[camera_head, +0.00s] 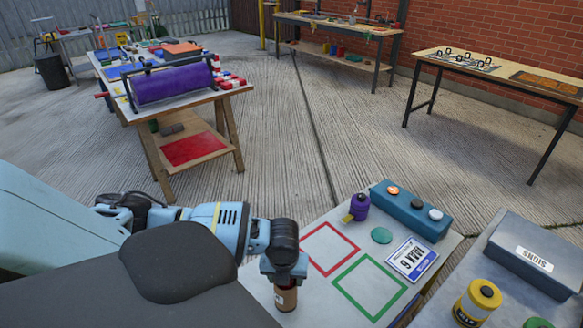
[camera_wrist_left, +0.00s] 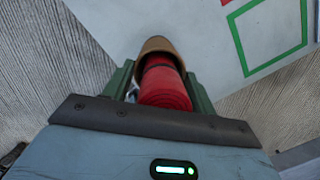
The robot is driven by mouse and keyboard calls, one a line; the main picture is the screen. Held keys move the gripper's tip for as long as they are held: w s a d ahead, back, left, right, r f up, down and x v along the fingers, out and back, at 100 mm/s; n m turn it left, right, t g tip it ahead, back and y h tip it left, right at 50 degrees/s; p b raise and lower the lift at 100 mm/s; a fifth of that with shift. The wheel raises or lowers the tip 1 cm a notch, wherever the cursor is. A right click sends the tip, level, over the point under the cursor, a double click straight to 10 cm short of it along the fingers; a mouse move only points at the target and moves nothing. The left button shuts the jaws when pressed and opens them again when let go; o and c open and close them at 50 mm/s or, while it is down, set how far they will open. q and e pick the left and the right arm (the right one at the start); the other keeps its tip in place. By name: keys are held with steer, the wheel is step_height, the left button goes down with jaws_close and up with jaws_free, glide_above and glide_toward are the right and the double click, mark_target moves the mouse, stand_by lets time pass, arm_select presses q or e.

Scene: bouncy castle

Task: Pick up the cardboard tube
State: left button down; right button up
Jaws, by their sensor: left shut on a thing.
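The cardboard tube (camera_head: 286,299) is upright at the near edge of the pale table (camera_head: 322,290), with a pale label on its side. My left gripper (camera_head: 284,279) comes down over its top from above. In the left wrist view the tube's brown rim (camera_wrist_left: 157,44) shows between the green fingers of my left gripper (camera_wrist_left: 159,78). A red roll (camera_wrist_left: 165,88) with a dark band sticks out of the tube toward my palm. The gripper is shut on the tube. Whether the tube's bottom touches the table I cannot tell. My right gripper is not in view.
A red square outline (camera_head: 327,248) and a green one (camera_head: 368,288) mark the table. A yellow canister (camera_head: 477,304) is at the right.

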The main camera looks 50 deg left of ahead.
arm_select(q)
steer(key=s+a+r, duration=0.1)
steer(key=s+a, duration=0.8)
steer(key=a, duration=0.2)
steer(key=shift+r+b, duration=0.25)
steer(key=shift+b, duration=0.15)
steer(key=shift+d, duration=0.15)
